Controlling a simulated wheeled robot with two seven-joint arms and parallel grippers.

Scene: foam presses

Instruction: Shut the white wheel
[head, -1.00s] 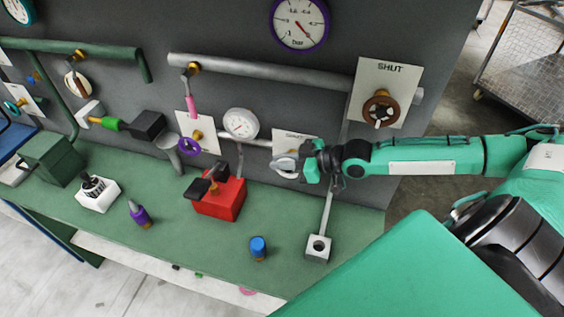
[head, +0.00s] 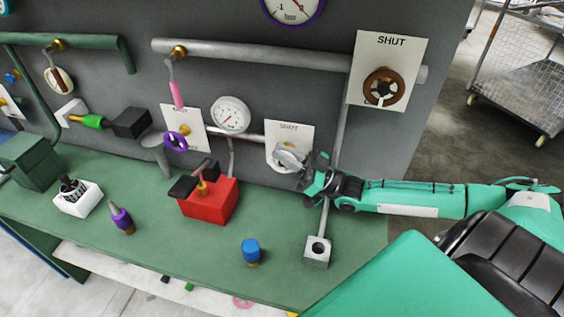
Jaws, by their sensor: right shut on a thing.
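The white wheel (head: 287,155) is mounted on the wall in front of a pale plate (head: 300,132) marked "SHUT". My right gripper (head: 304,168) reaches in from the right and is shut on the wheel's right side. The fingers and part of the rim overlap, so the exact grip is partly hidden. My left gripper is not in view.
A brown wheel (head: 384,90) on a larger "SHUT" plate (head: 408,52) is above right. A purple wheel (head: 176,141), a gauge (head: 230,115) and a red box (head: 209,203) are to the left. A blue-capped item (head: 251,250) and a grey socket block (head: 317,252) stand on the green bench.

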